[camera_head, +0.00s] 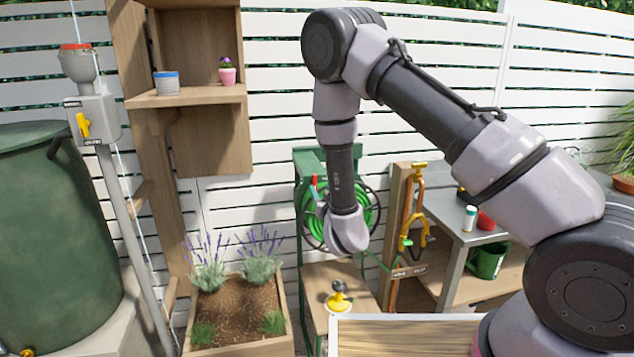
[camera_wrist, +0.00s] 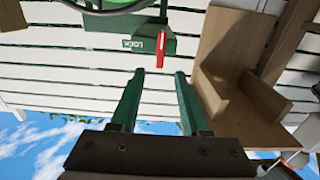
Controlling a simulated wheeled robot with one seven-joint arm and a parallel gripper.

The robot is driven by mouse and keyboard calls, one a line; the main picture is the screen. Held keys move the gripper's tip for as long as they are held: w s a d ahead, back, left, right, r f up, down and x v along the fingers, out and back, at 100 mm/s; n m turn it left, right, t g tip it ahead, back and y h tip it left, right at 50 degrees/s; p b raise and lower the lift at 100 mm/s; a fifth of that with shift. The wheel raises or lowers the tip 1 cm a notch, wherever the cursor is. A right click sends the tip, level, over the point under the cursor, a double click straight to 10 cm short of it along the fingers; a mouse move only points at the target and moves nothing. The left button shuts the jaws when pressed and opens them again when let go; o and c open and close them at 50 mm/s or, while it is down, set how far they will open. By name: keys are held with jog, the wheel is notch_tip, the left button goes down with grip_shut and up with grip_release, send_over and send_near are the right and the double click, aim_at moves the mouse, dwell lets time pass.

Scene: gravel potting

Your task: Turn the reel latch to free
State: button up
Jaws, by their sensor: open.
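The red reel latch (camera_wrist: 168,47) is a lever on a green housing (camera_wrist: 128,43) with an upside-down LOCK label (camera_wrist: 147,43) in the wrist view. The lever lies beside the label, at its right. In the head view a small red part (camera_head: 315,183) shows just left of my arm, in front of the green hose reel (camera_head: 368,210). My gripper (camera_wrist: 158,76) is open and empty. Its two green fingers point toward the latch, with a visible gap between fingertips and lever. In the head view the fingers are largely hidden by my wrist.
A wooden shelf (camera_head: 187,98) holds pots at the upper left. A planter (camera_head: 245,348) with lavender stands below. A yellow knob piece (camera_head: 339,302) sits on a wooden box under my wrist. A grey bench (camera_head: 480,232) and wooden post (camera_head: 395,235) stand right of the reel.

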aim_at(315, 180)
jog(key=x, duration=0.7)
grip_shut()
